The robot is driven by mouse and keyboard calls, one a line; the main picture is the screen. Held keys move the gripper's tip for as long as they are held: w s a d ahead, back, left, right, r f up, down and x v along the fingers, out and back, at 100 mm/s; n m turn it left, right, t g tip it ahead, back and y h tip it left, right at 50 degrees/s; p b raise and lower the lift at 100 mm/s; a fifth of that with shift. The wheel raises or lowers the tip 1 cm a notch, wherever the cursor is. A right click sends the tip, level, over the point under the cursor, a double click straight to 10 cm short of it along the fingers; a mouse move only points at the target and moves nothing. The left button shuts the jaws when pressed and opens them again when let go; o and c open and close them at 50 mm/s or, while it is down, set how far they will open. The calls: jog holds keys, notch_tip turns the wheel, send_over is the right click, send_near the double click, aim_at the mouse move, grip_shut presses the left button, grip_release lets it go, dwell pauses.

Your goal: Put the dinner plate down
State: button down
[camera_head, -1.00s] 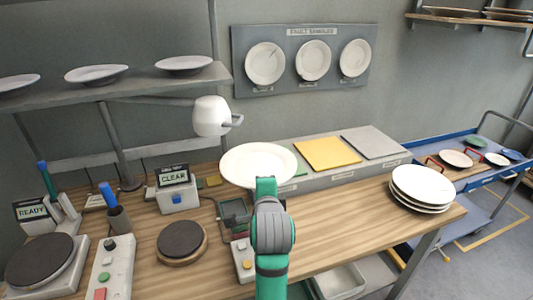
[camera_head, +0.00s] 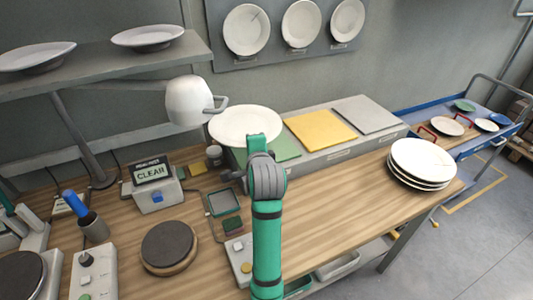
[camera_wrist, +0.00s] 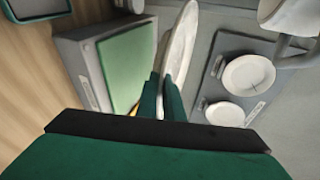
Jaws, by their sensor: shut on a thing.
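The white dinner plate (camera_head: 244,125) is held up over the back of the workbench, above the left end of a grey raised platform with coloured pads. In the wrist view the plate (camera_wrist: 179,45) appears edge-on between the fingers of my gripper (camera_wrist: 162,98). My gripper is shut on its near rim; in the head view my green arm hides the fingertips. The green pad (camera_head: 283,147) lies below and just right of the plate, and it shows also in the wrist view (camera_wrist: 127,65). A yellow pad (camera_head: 320,129) and a grey pad (camera_head: 364,114) lie further right.
A white lamp (camera_head: 190,101) hangs close to the plate's left. A plate stack (camera_head: 420,165) stands at the bench's right end. A "CLEAR" display (camera_head: 153,173) and a round dark disc (camera_head: 169,245) are on the left. Bare wood lies right of my arm.

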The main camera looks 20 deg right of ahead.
jog(key=w+d, duration=0.1)
jog(key=w+d+f, duration=0.1)
jog(key=d, duration=0.1)
jog(key=shift+f, duration=0.2)
jog(key=w+d+f, duration=0.1)
jog(key=d+f, duration=0.1)
jog(key=f, duration=0.1)
jog(key=w+d+f, duration=0.1)
jog(key=d+f, duration=0.1)
jog(key=shift+w+f, duration=0.2)
jog(key=shift+w, duration=0.15)
jog(key=f, duration=0.3)
jog(key=shift+w+d, duration=0.15)
jog(key=shift+w, duration=0.05)
jog(key=shift+s+f, duration=0.1)
jog(key=shift+f, duration=0.2)
jog(key=shift+f, duration=0.1)
jog(key=c, duration=2.2)
grip_release()
jog(key=shift+f, duration=0.1)
